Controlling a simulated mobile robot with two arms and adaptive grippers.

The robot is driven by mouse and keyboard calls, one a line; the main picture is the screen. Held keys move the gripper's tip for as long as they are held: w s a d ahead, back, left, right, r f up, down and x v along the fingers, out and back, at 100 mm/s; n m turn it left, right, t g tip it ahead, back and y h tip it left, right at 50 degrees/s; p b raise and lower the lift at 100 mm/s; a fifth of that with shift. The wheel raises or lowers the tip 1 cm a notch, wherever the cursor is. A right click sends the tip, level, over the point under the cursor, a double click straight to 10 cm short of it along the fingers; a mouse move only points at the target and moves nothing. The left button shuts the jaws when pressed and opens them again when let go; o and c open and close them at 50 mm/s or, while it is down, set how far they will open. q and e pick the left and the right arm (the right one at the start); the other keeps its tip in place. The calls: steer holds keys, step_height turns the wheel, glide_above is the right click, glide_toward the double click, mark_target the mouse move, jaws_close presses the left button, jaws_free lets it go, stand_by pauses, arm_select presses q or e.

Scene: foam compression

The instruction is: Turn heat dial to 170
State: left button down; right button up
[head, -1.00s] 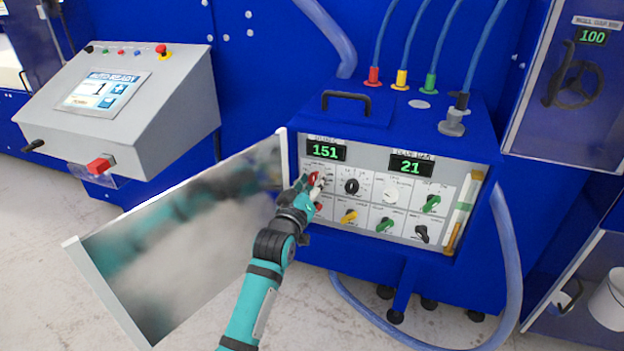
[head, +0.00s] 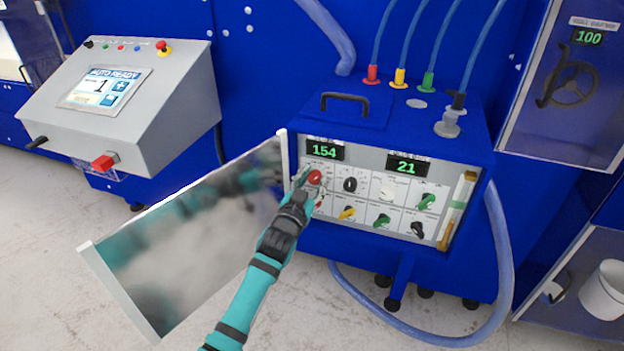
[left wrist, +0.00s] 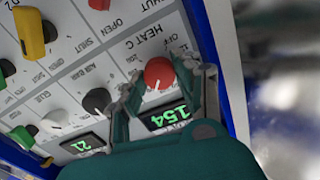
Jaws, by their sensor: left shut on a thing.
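The red heat dial (head: 314,177) sits at the upper left of the control panel (head: 366,190). It also shows in the left wrist view (left wrist: 159,73), under the label HEAT C. The green display (head: 324,151) above it reads 154, and the same number shows upside down in the left wrist view (left wrist: 168,116). My left gripper (head: 306,182) is at the dial, with one finger on each side. In the left wrist view my left gripper (left wrist: 165,75) is shut on the red dial. My right gripper is not in view.
An open door panel (head: 190,240) hangs to the left of my arm. A black dial (head: 350,185) is just right of the heat dial, with several other knobs around it. A second display (head: 407,165) reads 21. A grey console (head: 130,110) stands at the left.

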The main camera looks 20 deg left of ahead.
arm_select(q)
steer(key=shift+m, duration=0.3)
steer(key=c, duration=0.9)
jaws_free()
steer(key=shift+c, duration=0.2)
steer(key=s, duration=1.2)
steer(key=shift+a, duration=0.25)
steer(key=shift+f, duration=0.1)
